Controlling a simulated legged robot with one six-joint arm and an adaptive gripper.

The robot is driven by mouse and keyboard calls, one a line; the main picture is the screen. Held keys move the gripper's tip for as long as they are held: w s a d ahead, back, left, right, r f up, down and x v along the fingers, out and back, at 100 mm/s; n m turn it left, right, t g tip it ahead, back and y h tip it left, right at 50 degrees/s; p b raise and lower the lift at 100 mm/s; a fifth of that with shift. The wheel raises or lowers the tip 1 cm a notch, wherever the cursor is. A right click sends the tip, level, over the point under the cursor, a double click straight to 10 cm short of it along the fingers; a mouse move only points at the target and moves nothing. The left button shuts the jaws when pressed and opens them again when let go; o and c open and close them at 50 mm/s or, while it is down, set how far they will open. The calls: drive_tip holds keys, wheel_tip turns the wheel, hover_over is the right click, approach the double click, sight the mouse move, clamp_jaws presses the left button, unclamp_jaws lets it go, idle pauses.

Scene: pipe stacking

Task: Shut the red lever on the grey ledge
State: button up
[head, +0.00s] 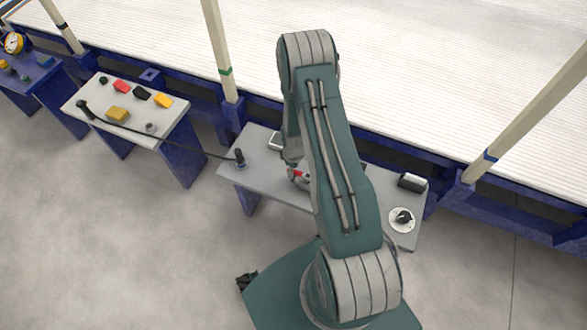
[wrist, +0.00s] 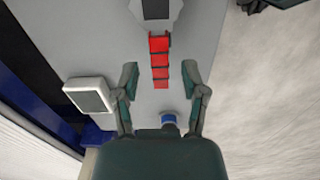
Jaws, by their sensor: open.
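The red lever (wrist: 159,62) shows in the wrist view as a segmented red bar on the grey ledge (wrist: 88,30). Its far end meets a pale fitting (wrist: 155,10) with a dark centre. My gripper (wrist: 160,76) is open, with one finger on each side of the lever and a gap to both. In the head view a small red part of the lever (head: 297,173) shows beside my arm, on the grey ledge (head: 257,137). My arm hides most of the lever there, and my gripper is mostly hidden.
A white box with a grey face (wrist: 89,96) stands left of my gripper in the wrist view. A blue-banded part (wrist: 169,121) lies close to my palm. In the head view, a black plug with a cable (head: 239,158), a round dial (head: 402,219) and a dark box (head: 412,182) sit on the ledge.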

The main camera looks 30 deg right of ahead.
drive_tip(key=shift+f, duration=0.1)
clamp_jaws()
drive_tip(key=shift+w+d+m, duration=0.1)
drive_tip(key=shift+m, duration=0.2)
drive_tip(key=d+m, duration=0.1)
drive_tip(key=m, duration=0.1)
drive_tip(key=d+m, duration=0.1)
drive_tip(key=m, duration=0.1)
drive_tip(key=shift+w, duration=0.4)
drive_tip(key=d+m, duration=0.1)
drive_tip(key=m, duration=0.1)
drive_tip(key=d+m, duration=0.1)
drive_tip(key=m, duration=0.2)
drive_tip(key=d+m, duration=0.1)
drive_tip(key=m, duration=0.1)
drive_tip(key=d+m, duration=0.1)
drive_tip(key=m, duration=0.1)
drive_tip(key=shift+s+m, duration=0.3)
drive_tip(key=shift+s, duration=0.1)
drive_tip(key=shift+s+d+m, duration=0.35)
drive_tip(key=shift+m, duration=0.6)
drive_tip(key=shift+s+d+m, duration=0.3)
drive_tip(key=shift+m, duration=0.65)
drive_tip(key=shift+f, duration=0.1)
